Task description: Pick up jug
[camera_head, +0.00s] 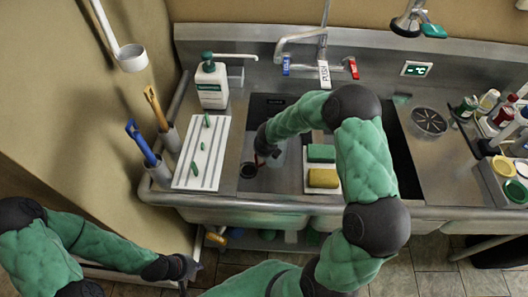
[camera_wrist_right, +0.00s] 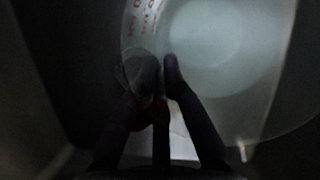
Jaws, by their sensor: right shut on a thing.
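The jug is a translucent, pale container with red markings. It fills much of the dark right wrist view (camera_wrist_right: 215,40). In the head view only a pale, partly hidden part of it shows down in the sink basin (camera_head: 272,181). My right gripper (camera_wrist_right: 160,66) is shut on the jug, its dark fingertips close together at the jug's wall or rim; exactly which part is unclear. In the head view the right gripper (camera_head: 253,166) reaches into the left basin. My left gripper (camera_head: 188,270) hangs at the lower left, away from the sink; its fingers are unclear.
A white drainer (camera_head: 182,168) and soap bottle (camera_head: 211,83) stand left of the basin. Green (camera_head: 321,153) and yellow sponges (camera_head: 323,178) lie right of it. The faucet (camera_head: 322,45) is behind. Bottles (camera_head: 488,101) crowd the far right.

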